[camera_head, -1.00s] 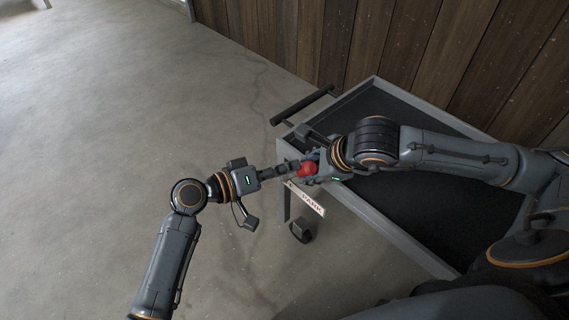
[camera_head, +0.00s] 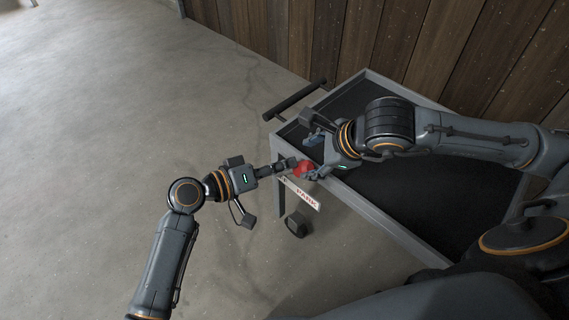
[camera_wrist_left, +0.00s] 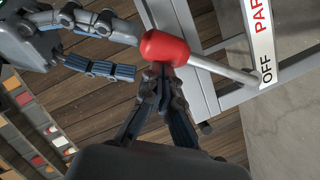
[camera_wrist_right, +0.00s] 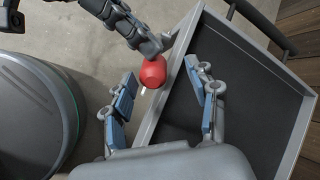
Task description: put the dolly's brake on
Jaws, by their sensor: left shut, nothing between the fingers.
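The dolly (camera_head: 374,217) is a grey-framed cart with a dark deck. Its brake lever has a red knob (camera_head: 303,168) on a metal rod (camera_wrist_left: 222,69). A white label (camera_head: 304,194) on the dolly's side reads PARK and OFF. In the left wrist view the rod's far end meets the label by the word OFF. My left gripper (camera_head: 292,163) is shut and empty, its fingertips at the knob (camera_wrist_left: 166,48); I cannot tell whether they touch. My right gripper (camera_wrist_right: 160,73) is open, its fingers on either side of the knob (camera_wrist_right: 153,72) in the right wrist view.
A black push handle (camera_head: 295,100) sticks out at the dolly's far end. A plank wall (camera_head: 370,45) runs behind the dolly. A dark caster (camera_head: 296,224) shows below the label. The concrete floor (camera_head: 110,110) to the left is clear.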

